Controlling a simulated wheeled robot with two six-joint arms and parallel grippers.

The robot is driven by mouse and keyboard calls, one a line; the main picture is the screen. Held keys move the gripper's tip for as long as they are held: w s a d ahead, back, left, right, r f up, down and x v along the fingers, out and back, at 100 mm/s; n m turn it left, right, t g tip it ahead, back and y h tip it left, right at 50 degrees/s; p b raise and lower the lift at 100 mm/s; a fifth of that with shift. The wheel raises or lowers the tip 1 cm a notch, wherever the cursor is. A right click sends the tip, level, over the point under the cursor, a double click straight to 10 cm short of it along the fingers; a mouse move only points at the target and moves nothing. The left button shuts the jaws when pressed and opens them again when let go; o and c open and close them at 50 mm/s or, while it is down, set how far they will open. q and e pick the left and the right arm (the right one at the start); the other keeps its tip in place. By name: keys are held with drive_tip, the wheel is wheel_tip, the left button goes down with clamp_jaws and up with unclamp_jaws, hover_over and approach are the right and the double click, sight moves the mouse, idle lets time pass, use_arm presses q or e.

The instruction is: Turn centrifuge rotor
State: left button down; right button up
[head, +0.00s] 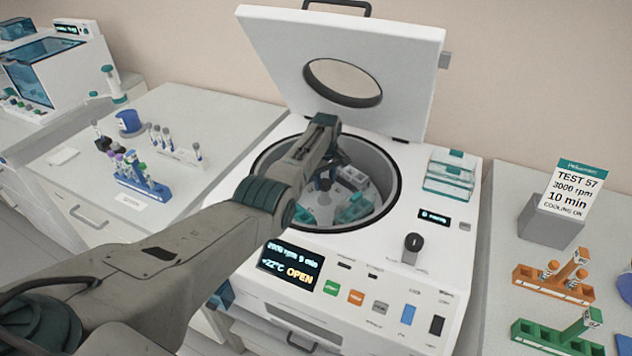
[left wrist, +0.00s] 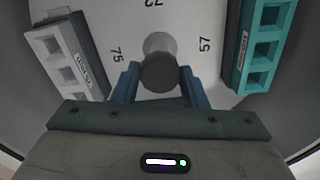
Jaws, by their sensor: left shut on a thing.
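The centrifuge (head: 340,290) stands open, its lid (head: 345,70) raised, and its display (head: 290,268) reads OPEN. The rotor (head: 352,204) lies inside the round chamber, partly hidden by my left arm. My left gripper (head: 325,182) reaches down into the chamber. In the left wrist view its two blue fingers (left wrist: 160,88) are shut on the dark round rotor knob (left wrist: 159,72) at the rotor's centre. The white rotor plate (left wrist: 185,30) shows numbers 75 and 57. A grey-white bucket (left wrist: 66,60) is at left and a teal bucket (left wrist: 258,45) at right. My right gripper is not in view.
Teal-lidded boxes (head: 450,173) sit on the centrifuge's right top. A sign (head: 573,188) reading TEST 57, 3000 rpm, 10 min stands on the right bench, with an orange rack (head: 540,283) and green rack (head: 545,338). A blue tube rack (head: 143,188) is on the left bench.

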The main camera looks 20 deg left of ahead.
use_arm(q)
drive_tip(key=shift+n, duration=0.8)
drive_tip(key=shift+r+n, duration=0.1)
drive_tip(key=shift+n, duration=1)
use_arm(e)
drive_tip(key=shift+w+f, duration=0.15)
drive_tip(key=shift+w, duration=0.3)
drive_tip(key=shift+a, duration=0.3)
use_arm(q)
drive_tip(key=c, duration=0.9)
unclamp_jaws()
drive_tip(key=shift+o, duration=0.2)
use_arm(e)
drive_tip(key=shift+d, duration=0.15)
use_arm(q)
drive_tip(key=shift+r, duration=0.25)
wheel_tip(320, 180, up, 10)
drive_tip(key=b, duration=0.1)
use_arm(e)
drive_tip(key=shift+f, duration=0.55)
